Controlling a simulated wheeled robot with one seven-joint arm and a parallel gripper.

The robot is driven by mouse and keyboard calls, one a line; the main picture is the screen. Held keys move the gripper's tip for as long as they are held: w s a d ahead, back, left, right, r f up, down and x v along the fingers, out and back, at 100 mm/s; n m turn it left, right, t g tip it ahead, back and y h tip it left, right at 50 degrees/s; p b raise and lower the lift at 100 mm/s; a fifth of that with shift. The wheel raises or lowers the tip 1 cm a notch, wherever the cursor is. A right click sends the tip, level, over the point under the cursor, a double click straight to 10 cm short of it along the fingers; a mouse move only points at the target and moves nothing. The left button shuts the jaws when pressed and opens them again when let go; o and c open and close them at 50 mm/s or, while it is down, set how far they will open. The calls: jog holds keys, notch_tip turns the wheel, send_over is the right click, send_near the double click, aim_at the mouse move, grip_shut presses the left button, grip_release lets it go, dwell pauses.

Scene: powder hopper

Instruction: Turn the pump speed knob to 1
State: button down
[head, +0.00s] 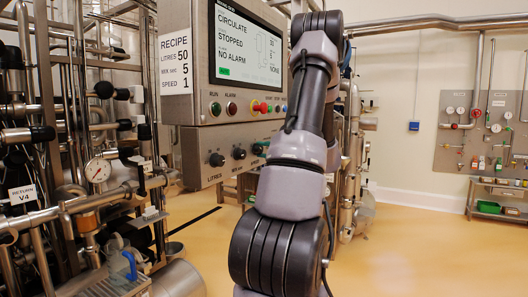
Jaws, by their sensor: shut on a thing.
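The grey control panel (223,115) stands left of centre in the head view, with a row of knobs on its lower box. The litres knob (216,160) is black and clear to see at the left. A second black knob (239,154) sits to its right. The pump speed knob is at the right end of the row, largely hidden by my arm. A small dark and green piece shows there, which I take for the fingertips of my gripper (260,148), shut on the knob. The rest of the gripper is hidden, and I cannot read the knob's pointer.
A recipe card (176,62) reads litres 50, mix 5, speed 1. The screen (247,48) shows circulate, stopped, no alarm. Buttons and a red emergency stop (257,107) sit above the knobs. Pipes and a gauge (98,170) crowd the left. The floor (420,250) at right is clear.

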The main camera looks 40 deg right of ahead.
jog(key=shift+n, duration=0.9)
jog(key=shift+c, duration=2.2)
grip_release()
jog(key=v, duration=1)
jog(key=shift+s+d, duration=0.2)
jog(key=shift+s, duration=0.15)
